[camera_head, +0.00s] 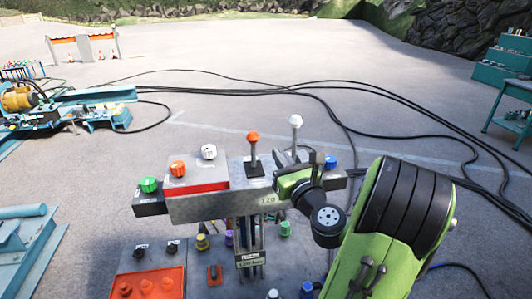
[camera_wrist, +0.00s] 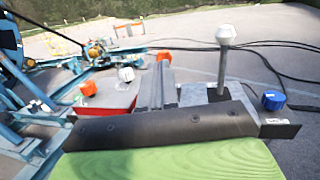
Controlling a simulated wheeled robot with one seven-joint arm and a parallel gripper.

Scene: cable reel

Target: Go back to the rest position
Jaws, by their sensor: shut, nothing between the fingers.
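My gripper (camera_head: 309,161) is at the right part of the grey control console (camera_head: 235,203), close to the white-knobbed lever (camera_head: 296,121). Its green hand hides the lever's base in the head view; I cannot tell there whether they touch. In the wrist view the grey fingers (camera_wrist: 157,86) are together, with nothing between them. The white lever (camera_wrist: 226,36) stands upright to their right, apart from them. The orange-knobbed lever (camera_head: 252,137) stands to the left of the white one.
The console also carries green (camera_head: 149,185), orange (camera_head: 178,168), white (camera_head: 208,152) and blue (camera_head: 330,162) knobs. Blue-green machinery (camera_head: 100,94) lies left. Black cables (camera_head: 330,85) cross the open pavement behind. A teal table (camera_head: 517,88) stands far right.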

